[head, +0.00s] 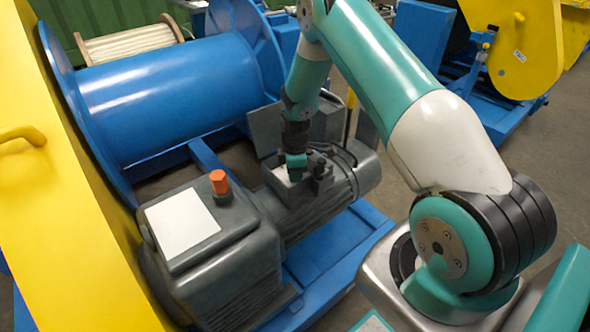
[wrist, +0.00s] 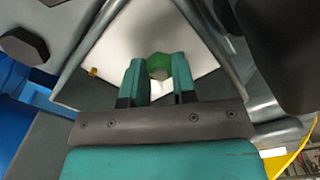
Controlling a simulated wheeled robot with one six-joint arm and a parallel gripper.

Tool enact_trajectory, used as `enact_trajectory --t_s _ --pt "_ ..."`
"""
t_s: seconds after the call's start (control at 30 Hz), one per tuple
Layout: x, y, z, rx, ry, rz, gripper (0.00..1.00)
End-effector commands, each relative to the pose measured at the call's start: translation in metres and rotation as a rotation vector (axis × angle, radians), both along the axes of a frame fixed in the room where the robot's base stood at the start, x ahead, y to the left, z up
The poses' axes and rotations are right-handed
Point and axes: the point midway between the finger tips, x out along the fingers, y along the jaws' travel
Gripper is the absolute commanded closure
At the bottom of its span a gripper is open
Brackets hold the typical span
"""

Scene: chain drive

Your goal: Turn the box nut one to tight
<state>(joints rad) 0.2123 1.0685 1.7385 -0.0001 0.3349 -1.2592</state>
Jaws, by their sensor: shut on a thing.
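In the wrist view a small green hexagonal nut (wrist: 159,67) sits between the two teal fingertips of my gripper (wrist: 159,78). The fingers are shut on it, one on each side. Behind the nut is a pale, light-coloured plate inside a dark grey housing. In the head view my gripper (head: 296,172) reaches down to the connection box (head: 287,186) on top of the grey motor (head: 318,208). The nut itself is hidden there by my gripper.
A grey gearbox (head: 225,255) with an orange cap (head: 220,182) and a white plate stands left of the box. A blue drum (head: 165,100) is behind, and a yellow guard (head: 60,200) is at the left.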

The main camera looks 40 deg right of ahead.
Motion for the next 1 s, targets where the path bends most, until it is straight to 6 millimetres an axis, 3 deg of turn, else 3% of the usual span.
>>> enact_trajectory --t_s 1.0 --pt "0.0008 -0.0002 0.0018 0.000 -0.002 -0.966 0.98"
